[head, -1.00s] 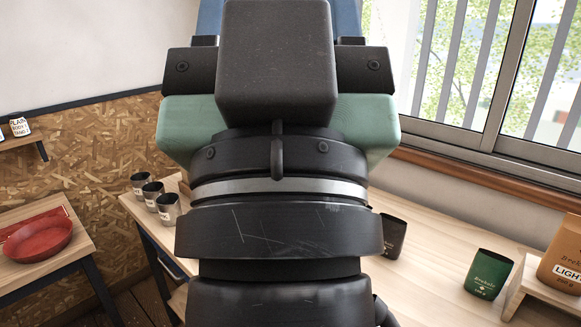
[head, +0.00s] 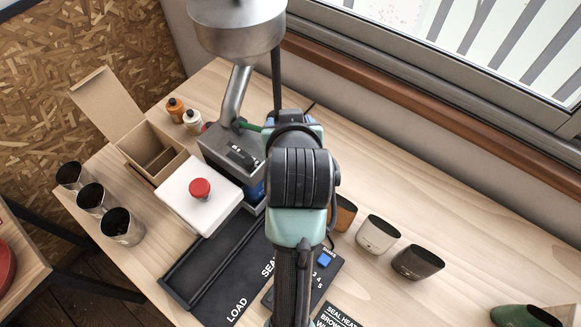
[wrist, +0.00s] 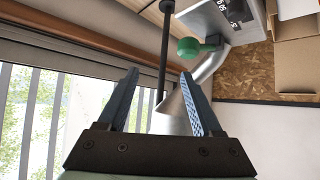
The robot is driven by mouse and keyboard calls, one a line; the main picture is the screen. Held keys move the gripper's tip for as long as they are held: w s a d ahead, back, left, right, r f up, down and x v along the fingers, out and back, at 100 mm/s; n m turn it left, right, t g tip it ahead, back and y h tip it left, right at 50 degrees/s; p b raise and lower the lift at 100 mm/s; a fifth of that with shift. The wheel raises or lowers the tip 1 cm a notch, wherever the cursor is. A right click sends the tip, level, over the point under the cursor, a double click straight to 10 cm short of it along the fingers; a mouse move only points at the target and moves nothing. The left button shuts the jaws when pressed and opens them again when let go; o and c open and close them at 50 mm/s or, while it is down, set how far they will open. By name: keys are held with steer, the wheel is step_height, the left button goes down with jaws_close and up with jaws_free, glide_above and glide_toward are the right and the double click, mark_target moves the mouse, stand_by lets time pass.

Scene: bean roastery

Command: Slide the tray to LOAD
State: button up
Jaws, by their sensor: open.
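A black guide channel (head: 205,260) runs diagonally on the bench beside a dark strip lettered LOAD (head: 237,308) and, partly covered by my arm, SEAL. At its far end a grey rim (head: 256,208), perhaps the tray's, shows below the grey machine (head: 225,150), with something blue (head: 257,190) by it. My arm hides much of this spot, so I cannot tell the tray's full outline. My gripper (wrist: 158,73) is open and empty in the wrist view, fingers apart. A green knob (wrist: 188,47) shows beyond the fingers.
A white box with a red button (head: 200,188) stands left of the machine, beside an open carton (head: 150,140). Metal cups (head: 121,228) line the left edge. Several pouches (head: 377,235) stand right of my arm. A metal hopper (head: 237,25) rises above.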

steer(key=s+f+g+b, duration=0.1)
steer(key=s+f+g, duration=0.65)
steer(key=f, duration=0.75)
steer(key=shift+n+t, duration=0.4)
steer(key=shift+t, duration=0.35)
steer(key=x, duration=0.8)
steer(key=s+p+x, duration=0.1)
steer(key=x, duration=0.3)
steer(key=shift+d+f, duration=0.35)
steer(key=shift+f, duration=0.05)
steer(key=shift+c, duration=0.4)
jaws_close()
